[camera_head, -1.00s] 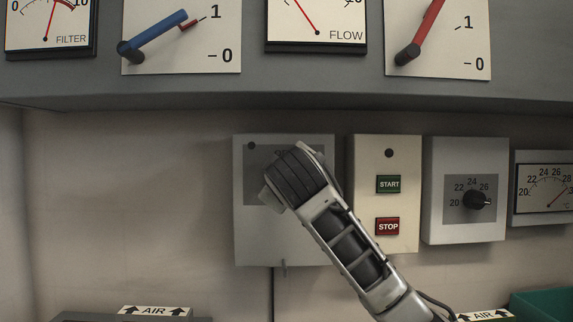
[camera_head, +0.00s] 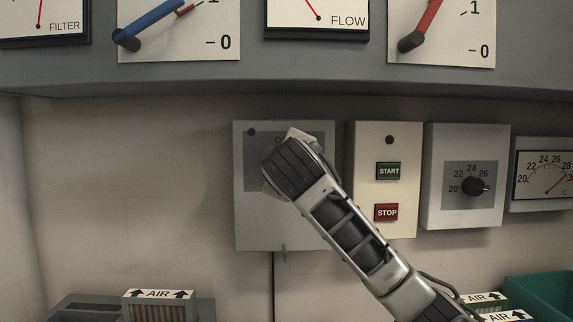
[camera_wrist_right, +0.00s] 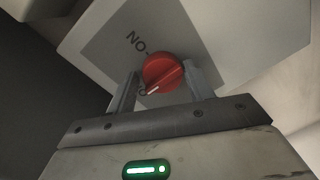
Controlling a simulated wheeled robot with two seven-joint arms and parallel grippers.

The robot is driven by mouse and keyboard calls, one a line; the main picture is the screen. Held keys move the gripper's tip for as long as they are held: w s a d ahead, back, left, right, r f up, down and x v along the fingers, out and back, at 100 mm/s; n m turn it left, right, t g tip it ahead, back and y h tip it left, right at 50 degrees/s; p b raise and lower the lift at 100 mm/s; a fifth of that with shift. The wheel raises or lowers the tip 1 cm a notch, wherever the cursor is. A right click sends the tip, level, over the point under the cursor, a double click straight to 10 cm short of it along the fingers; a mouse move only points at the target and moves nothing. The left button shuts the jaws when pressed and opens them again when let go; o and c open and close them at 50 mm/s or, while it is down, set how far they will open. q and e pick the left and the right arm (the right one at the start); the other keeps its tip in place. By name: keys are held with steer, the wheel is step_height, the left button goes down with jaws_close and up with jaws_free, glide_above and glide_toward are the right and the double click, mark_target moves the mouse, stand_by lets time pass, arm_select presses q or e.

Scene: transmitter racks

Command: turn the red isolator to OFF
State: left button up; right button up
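The red isolator knob (camera_wrist_right: 163,72) sits on a grey plate on a light box, seen in the right wrist view. Its white pointer line points down and left. Lettering beside it looks like "ON" upside down; a second mark by the left finger is partly hidden. My right gripper (camera_wrist_right: 161,82) is open, its fingers either side of the knob. I cannot tell whether either finger touches it. In the head view my right wrist covers the knob on the isolator box (camera_head: 252,225). My left gripper is not in view.
Right of the isolator box are a START/STOP panel (camera_head: 402,150), a box with a black dial (camera_head: 436,180) and a temperature gauge (camera_head: 543,178). An overhanging shelf with a blue lever (camera_head: 152,22) and a red lever (camera_head: 428,18) is above. The wall to the left is clear.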

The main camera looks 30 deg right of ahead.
steer(key=shift+o, duration=1)
steer(key=shift+r, duration=0.1)
arm_select(q)
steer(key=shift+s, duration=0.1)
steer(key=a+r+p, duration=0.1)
steer(key=p, duration=0.2)
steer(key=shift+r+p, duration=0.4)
arm_select(e)
steer(key=v, duration=1.6)
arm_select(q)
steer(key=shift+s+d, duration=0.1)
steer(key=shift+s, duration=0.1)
